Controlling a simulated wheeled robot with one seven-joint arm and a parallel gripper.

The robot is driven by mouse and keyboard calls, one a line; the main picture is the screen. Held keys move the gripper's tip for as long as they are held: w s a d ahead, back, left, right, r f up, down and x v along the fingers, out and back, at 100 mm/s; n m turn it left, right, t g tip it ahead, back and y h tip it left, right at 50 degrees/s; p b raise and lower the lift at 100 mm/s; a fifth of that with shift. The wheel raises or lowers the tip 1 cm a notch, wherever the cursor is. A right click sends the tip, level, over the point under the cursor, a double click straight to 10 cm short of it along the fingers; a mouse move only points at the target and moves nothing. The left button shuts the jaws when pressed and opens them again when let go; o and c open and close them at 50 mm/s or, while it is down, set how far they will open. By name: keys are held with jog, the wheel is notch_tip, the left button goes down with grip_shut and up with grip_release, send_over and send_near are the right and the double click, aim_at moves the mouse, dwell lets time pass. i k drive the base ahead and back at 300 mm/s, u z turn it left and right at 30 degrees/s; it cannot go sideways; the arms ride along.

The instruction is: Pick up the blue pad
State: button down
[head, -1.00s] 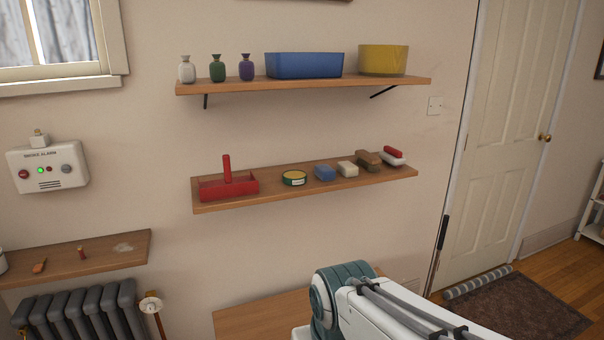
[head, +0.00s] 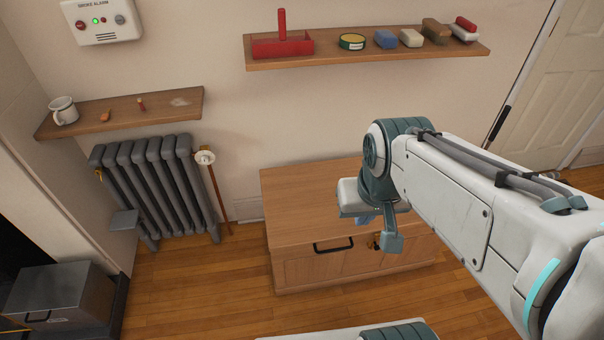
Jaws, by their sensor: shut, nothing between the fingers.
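The blue pad (head: 386,39) is a small block on the upper wall shelf in the head view. It lies between a round green-and-yellow tin (head: 352,41) and a cream block (head: 411,38), with small gaps on both sides. My gripper (head: 376,228) hangs at the far end of my arm, in front of the wooden cabinet, well below the shelf and apart from the pad. It is shut and empty. Its fingertips are small and partly hidden by the wrist.
The shelf (head: 350,60) also holds a red caddy (head: 282,45), a brown block (head: 435,31) and a red-and-white brush (head: 465,29). A low cabinet (head: 310,200) stands below. A radiator (head: 150,180) and a small shelf (head: 160,105) with a mug (head: 63,110) are at left.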

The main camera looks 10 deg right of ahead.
aim_at(386, 39)
jog(key=k, duration=0.55)
jog(key=z, duration=0.6)
jog(key=i, duration=1.6)
jog(key=u, duration=0.75)
